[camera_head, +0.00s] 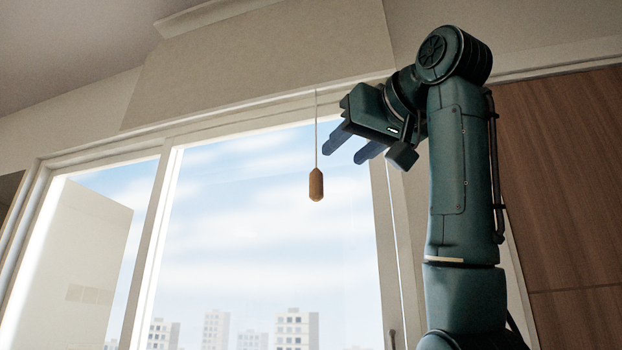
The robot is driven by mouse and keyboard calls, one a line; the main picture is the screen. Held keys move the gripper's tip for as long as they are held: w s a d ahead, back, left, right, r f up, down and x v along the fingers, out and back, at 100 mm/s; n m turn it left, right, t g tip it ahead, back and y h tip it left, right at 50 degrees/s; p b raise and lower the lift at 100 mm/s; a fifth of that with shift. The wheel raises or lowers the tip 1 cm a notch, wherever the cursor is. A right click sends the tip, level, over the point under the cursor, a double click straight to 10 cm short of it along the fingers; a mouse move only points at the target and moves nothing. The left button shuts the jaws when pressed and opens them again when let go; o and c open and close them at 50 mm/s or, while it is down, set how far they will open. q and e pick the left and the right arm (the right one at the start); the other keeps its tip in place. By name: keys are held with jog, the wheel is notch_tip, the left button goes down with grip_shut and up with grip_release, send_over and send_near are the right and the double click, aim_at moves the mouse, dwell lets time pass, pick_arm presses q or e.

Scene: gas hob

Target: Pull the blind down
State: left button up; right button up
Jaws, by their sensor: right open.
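The blind (262,62) is a beige roller blind hanging across the top of the window. A thin pale cord (316,125) hangs from its lower edge and ends in a wooden pull knob (316,185) in front of the glass. My right gripper (341,151) is raised to the right of the cord, above the knob's height. Its two blue-grey fingers are apart with nothing between them, and they point down and left toward the cord. In the picture the fingertips are close to the cord; the depth gap is hard to tell. My left gripper is out of view.
The window frame (153,240) surrounds the glass, with city buildings beyond. A wooden cabinet panel (570,170) stands to the right behind my right arm. The space left of the knob and below it looks clear.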

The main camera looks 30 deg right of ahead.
aim_at(320, 173)
jog(key=w+p, duration=0.1)
jog(key=w, duration=0.2)
jog(key=w+p, duration=0.1)
jog(key=w, duration=0.2)
jog(key=w+p, duration=0.1)
jog(key=w, duration=0.2)
jog(key=shift+w+d+r, duration=0.1)
jog(key=shift+w+d, duration=0.2)
jog(key=shift+d, duration=0.05)
jog(key=shift+w, duration=0.7)
jog(key=shift+c, duration=0.2)
grip_shut()
